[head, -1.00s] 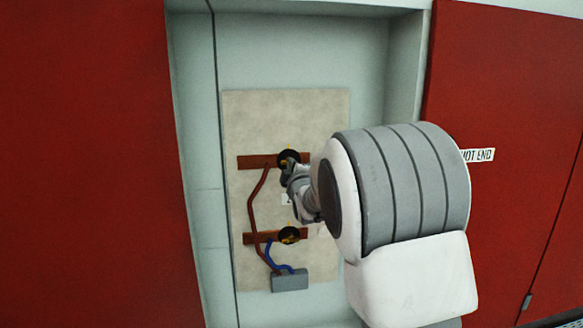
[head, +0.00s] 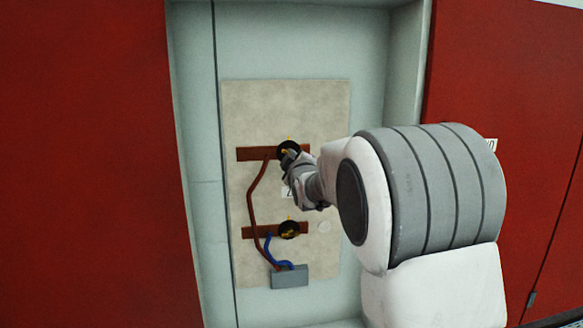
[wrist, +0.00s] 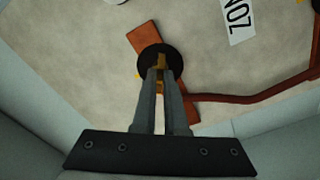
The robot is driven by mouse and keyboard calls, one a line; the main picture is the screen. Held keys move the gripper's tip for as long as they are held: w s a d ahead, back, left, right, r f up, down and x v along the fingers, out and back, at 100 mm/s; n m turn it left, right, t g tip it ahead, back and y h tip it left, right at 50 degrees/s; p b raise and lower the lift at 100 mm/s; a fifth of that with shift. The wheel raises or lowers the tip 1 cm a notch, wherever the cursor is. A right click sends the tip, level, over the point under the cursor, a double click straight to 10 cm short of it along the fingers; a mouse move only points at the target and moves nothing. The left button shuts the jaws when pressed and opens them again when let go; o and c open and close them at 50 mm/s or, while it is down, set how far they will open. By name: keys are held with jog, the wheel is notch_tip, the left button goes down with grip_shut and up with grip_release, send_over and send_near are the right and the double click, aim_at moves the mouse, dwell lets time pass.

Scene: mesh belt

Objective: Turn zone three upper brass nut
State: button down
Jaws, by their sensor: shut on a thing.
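The upper brass nut (wrist: 160,62) sits on a round black disc (wrist: 146,66) over a copper-brown bar (wrist: 146,40). In the wrist view my gripper (wrist: 160,74) has its two fingers close together on the nut. In the head view my gripper (head: 289,156) reaches the upper black disc (head: 290,146) from the lower right and hides part of it. The lower brass nut (head: 289,230) sits on its own black disc on the lower bar (head: 262,232), clear of the gripper.
A beige panel (head: 255,110) in a pale recess carries both bars. A red-brown cable (head: 252,205) and a blue cable (head: 271,250) run to a grey box (head: 290,277). A label (wrist: 238,20) is partly visible. Red panels (head: 90,160) flank the recess.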

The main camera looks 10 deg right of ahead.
jog(key=m+b, duration=0.6)
jog(key=m, duration=0.4)
jog(key=shift+b, duration=0.3)
jog(key=shift+m, duration=0.4)
jog(key=c, duration=1)
grip_release()
jog(key=shift+o, duration=0.2)
jog(key=s, duration=1.7)
jog(key=shift+s+p, duration=0.2)
jog(key=shift+p, duration=0.15)
